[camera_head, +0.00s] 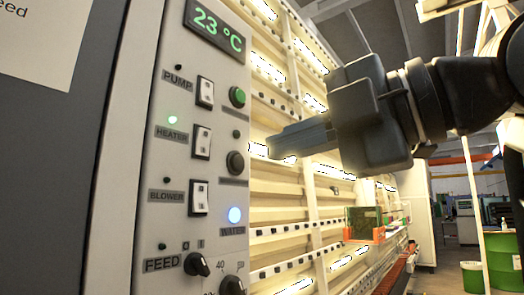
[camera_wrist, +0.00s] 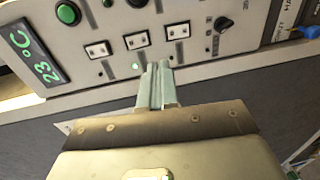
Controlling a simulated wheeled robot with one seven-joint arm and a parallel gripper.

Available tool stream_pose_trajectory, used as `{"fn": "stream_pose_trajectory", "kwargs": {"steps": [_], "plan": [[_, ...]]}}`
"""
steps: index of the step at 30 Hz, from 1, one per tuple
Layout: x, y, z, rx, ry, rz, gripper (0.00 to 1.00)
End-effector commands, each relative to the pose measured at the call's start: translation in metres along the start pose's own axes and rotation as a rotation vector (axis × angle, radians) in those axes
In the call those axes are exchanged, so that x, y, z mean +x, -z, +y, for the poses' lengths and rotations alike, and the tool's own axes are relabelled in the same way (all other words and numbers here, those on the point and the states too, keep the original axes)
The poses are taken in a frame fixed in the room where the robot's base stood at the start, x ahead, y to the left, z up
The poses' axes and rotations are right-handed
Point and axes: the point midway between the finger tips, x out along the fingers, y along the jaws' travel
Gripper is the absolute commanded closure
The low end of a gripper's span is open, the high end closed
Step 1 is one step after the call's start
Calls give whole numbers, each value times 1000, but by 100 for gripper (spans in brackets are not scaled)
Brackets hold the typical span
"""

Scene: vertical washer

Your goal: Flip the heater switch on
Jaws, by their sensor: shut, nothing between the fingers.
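The heater switch (camera_head: 202,142) is the middle of three white rocker switches on the grey control panel, beside the HEATER label (camera_head: 171,133). The small heater light (camera_head: 172,119) glows green. In the wrist view the heater switch (camera_wrist: 137,40) is the middle one, with its lit green light (camera_wrist: 135,66) below it. My gripper (camera_head: 272,146) is shut and empty, to the right of the switch in the head view. In the wrist view my gripper's fingertips (camera_wrist: 158,67) appear just below and right of the heater switch. I cannot tell any contact.
The pump switch (camera_head: 205,92) is above and the blower switch (camera_head: 199,198) below; their lights are dark. A black FEED knob (camera_head: 196,264) is lower. The display (camera_head: 216,27) reads 23 °C.

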Motion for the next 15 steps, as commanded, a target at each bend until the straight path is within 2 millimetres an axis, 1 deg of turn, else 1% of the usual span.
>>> {"fn": "stream_pose_trajectory", "kwargs": {"steps": [1,3,6,15], "plan": [[-7,0,-3,-2,-2,-2,100],[-14,0,-4,-2,-1,-1,100],[-21,0,-6,-1,0,-1,100],[-24,0,-6,0,0,1,100]]}}
